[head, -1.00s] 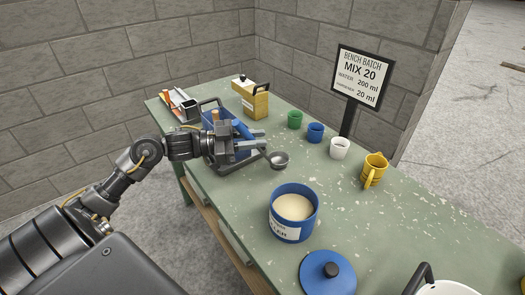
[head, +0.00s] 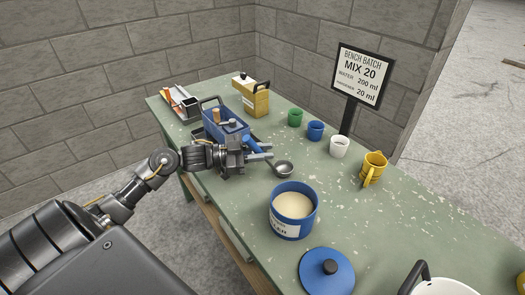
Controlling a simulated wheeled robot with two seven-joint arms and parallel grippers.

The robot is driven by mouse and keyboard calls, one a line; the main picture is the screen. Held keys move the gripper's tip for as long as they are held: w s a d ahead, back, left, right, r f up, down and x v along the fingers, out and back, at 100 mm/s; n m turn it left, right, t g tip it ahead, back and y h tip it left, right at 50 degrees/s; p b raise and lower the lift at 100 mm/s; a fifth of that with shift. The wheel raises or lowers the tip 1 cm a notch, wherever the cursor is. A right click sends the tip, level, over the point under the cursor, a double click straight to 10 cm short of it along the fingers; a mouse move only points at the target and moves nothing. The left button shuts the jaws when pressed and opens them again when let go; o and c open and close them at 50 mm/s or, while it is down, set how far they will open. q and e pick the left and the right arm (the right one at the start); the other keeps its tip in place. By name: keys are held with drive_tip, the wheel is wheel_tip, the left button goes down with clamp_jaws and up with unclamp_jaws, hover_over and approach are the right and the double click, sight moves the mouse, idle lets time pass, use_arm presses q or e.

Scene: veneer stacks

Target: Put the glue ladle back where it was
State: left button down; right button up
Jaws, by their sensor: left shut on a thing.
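The glue ladle shows as a small round metal bowl (head: 285,168) on a short visible stem, just right of my left gripper (head: 264,151). The gripper is shut on the ladle's handle, whose held part is mostly hidden by the fingers. The bowl is over the green bench; I cannot tell whether it touches the top. An open blue tub (head: 284,230) of cream-coloured stuff stands nearer, below the bowl in the picture. My right gripper is not in view.
A blue lid (head: 327,275) lies in front of the tub. Green (head: 295,118), blue (head: 316,131) and white (head: 340,147) cups and a yellow jug (head: 374,168) line the far side near a sign (head: 361,75). A yellow container (head: 254,98) stands behind the tote.

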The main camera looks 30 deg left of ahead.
use_arm(q)
drive_tip(key=c, duration=1.3)
unclamp_jaws()
drive_tip(key=shift+s+a, duration=0.15)
drive_tip(key=shift+a, duration=0.1)
drive_tip(key=b+v, duration=0.2)
drive_tip(key=v, duration=0.9)
drive_tip(key=shift+s+a, duration=0.15)
drive_tip(key=shift+s, duration=0.05)
